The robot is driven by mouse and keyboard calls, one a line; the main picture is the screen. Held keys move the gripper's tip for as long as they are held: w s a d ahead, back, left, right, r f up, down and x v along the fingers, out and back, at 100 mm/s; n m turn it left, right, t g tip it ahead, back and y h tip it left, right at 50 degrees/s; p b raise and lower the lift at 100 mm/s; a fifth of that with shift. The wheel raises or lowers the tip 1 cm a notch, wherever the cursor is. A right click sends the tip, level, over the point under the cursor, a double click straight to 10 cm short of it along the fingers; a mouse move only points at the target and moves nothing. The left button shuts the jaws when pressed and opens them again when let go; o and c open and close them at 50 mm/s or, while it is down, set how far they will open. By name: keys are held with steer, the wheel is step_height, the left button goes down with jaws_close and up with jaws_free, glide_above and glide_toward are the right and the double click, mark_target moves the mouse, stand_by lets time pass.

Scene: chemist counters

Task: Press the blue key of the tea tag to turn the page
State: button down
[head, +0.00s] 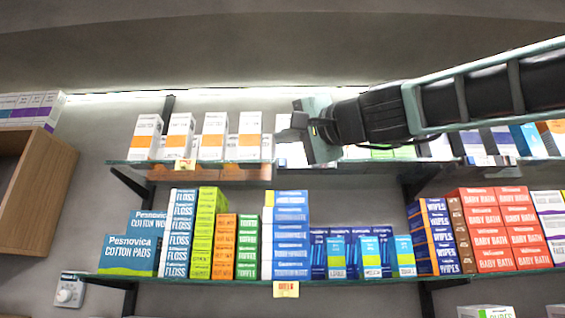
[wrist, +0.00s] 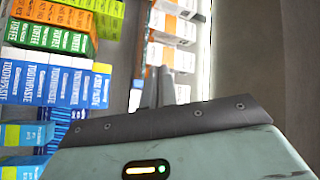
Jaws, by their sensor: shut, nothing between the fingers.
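Small yellow tags hang on the shelf edges in the head view: one on the upper shelf (head: 185,165) and one on the lower shelf (head: 286,289). Their print is too small to read, so I cannot tell which is the tea tag, and no blue key can be made out. My gripper (head: 286,130) is at the upper shelf, just right of the white and orange boxes (head: 250,136). In the wrist view its grey fingers (wrist: 158,88) are together and empty, pointing along the shelf beside those boxes (wrist: 172,56). I cannot tell whether they touch anything.
The lower shelf holds floss (head: 180,235), blue toothpaste boxes (head: 290,237) and red baby bath boxes (head: 500,222). A wooden cabinet (head: 45,190) stands at the left. A white device with a dial (head: 70,290) is on the wall. Free room lies above the upper shelf.

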mark_target(287, 158)
steer(key=w, duration=0.8)
steer(key=shift+w, duration=0.15)
steer(key=shift+d, duration=0.1)
stand_by(1.8)
steer(key=shift+w, duration=0.45)
steer(key=shift+w, duration=0.45)
stand_by(0.7)
steer(key=shift+s, duration=0.85)
steer(key=shift+s, duration=0.1)
steer(key=shift+s+b, duration=0.45)
steer(key=shift+s, duration=1.95)
